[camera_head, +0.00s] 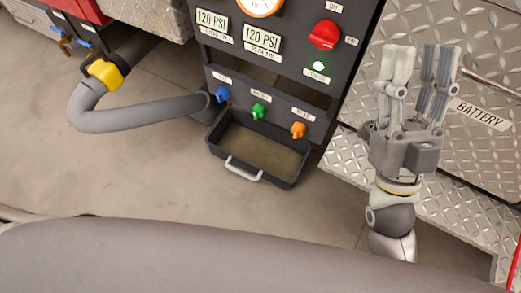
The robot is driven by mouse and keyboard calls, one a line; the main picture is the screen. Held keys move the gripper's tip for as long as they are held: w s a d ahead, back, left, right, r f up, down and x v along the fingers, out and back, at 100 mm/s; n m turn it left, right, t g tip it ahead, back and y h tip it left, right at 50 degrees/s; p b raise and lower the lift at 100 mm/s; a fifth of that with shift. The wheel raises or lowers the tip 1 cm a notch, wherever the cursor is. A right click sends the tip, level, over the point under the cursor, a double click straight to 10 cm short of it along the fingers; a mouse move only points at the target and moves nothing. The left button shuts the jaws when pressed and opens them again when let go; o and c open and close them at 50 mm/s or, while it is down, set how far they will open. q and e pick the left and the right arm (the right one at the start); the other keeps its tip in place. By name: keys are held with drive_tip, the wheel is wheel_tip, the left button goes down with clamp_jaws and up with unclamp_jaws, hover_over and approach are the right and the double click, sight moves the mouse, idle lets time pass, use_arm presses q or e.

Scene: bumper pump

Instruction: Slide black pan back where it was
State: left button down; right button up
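The black pan (214,146) is a shallow tray with a brownish-grey inside and a pale handle (243,169) on its front side. It sticks out from the bottom of the dark control panel (222,79), below the row of coloured knobs. My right gripper (421,66) is at the right, in front of the diamond-plate metal, with its fingers pointing up. Its two fingers are apart with nothing between them. It is well to the right of the pan and not touching it. My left gripper is not in view.
The panel carries blue, green and orange knobs (298,130), a red dial (324,35) and gauges. A grey hose (140,118) with a yellow coupling (104,72) curves at the left of the pan. A battery compartment (479,114) is at the right. The floor before the pan is clear.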

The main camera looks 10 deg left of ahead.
drive_tip(key=shift+w+f+g+h+p, duration=1.4)
drive_tip(key=shift+f+g, duration=1.65)
drive_tip(key=shift+f, duration=1.5)
drive_tip(key=shift+w+f+g+h+p, duration=0.9)
drive_tip(key=shift+w+f+g, duration=1)
drive_tip(key=shift+f+g, duration=1.9)
drive_tip(key=s+d+f+m+g+h+p, duration=0.1)
drive_tip(key=s+d+f+g+h+p, duration=0.2)
drive_tip(key=s+f+g, duration=0.7)
drive_tip(key=shift+s+d+f+p, duration=0.95)
drive_tip(key=shift+s+d+f, duration=0.95)
drive_tip(key=shift+s, duration=1.25)
